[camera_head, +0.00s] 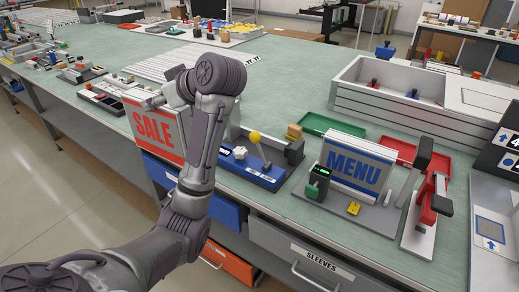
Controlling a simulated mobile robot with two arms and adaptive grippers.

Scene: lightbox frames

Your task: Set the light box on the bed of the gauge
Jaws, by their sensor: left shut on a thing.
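A light box with a red front reading SALE (154,132) is at the bench's front edge, left of centre, partly behind my left arm. My left gripper (152,97) is at its top edge and shut on it; the fingertips are hard to make out. A second light box, reading MENU in blue (354,172), stands tilted on a grey base. A small dark and green device with a lit display (320,174) stands at that base's left. A blue fixture (262,174) with a yellow ball knob lies between the two boxes. Which fixture is the gauge is unclear. My right gripper is out of view.
A green tray (331,126) and a red tray (408,152) lie behind the MENU box. A red and black clamp-like tool (428,205) stands to its right. A large grey bin (385,100) is behind. The bench top (285,78) has free room behind the blue fixture.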

